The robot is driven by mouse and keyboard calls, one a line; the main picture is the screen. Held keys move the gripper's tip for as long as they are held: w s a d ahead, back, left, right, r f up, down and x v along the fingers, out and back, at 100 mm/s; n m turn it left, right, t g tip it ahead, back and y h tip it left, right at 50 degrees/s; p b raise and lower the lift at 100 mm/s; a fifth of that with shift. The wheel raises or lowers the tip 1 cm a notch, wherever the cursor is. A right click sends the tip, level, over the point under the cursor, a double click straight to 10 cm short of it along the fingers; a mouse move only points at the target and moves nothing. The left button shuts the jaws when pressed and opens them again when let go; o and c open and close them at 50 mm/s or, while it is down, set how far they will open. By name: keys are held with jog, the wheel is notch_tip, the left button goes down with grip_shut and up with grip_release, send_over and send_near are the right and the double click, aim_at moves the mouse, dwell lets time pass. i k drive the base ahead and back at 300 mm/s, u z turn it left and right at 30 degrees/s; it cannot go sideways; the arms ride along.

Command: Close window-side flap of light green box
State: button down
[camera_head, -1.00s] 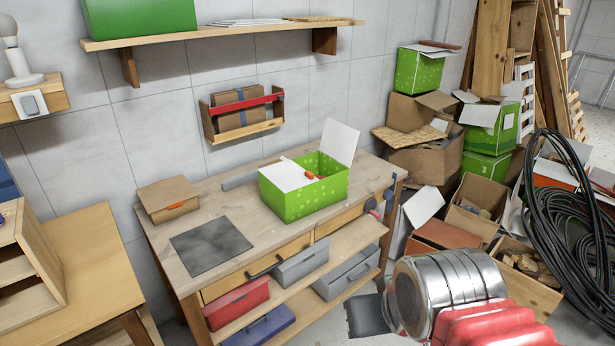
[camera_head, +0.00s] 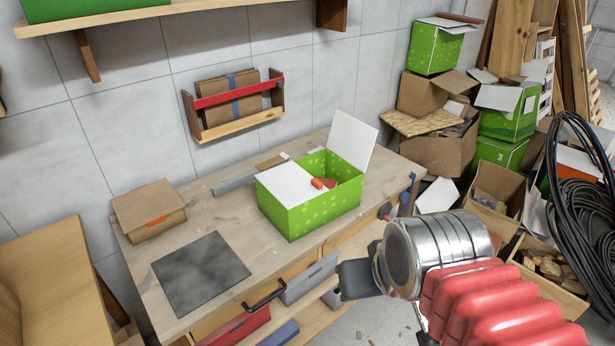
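The light green box (camera_head: 312,214) with pale dots sits on the wooden workbench (camera_head: 222,218). Its left flap (camera_head: 285,184) lies flat over the left part of the opening. Its right flap (camera_head: 353,139) stands up, white side showing, leaning outward. Something orange-red (camera_head: 322,183) shows inside the open right part. My arm comes in from the lower right, and a dark block at its end, likely my gripper (camera_head: 357,280), is in front of the bench's front edge, below and right of the box. Its fingers cannot be made out. No window is in view.
A brown carton (camera_head: 148,212) and a dark square plate (camera_head: 200,272) lie on the bench left of the box. A wall rack (camera_head: 236,106) hangs behind. Cartons (camera_head: 436,135) and a coiled black hose (camera_head: 585,215) crowd the right side.

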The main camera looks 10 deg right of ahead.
aim_at(351, 138)
jog(key=k, duration=1.25)
jog(key=z, duration=0.35)
jog(key=i, duration=1.65)
jog(key=u, duration=0.5)
jog(key=i, duration=0.45)
jog(key=u, duration=0.25)
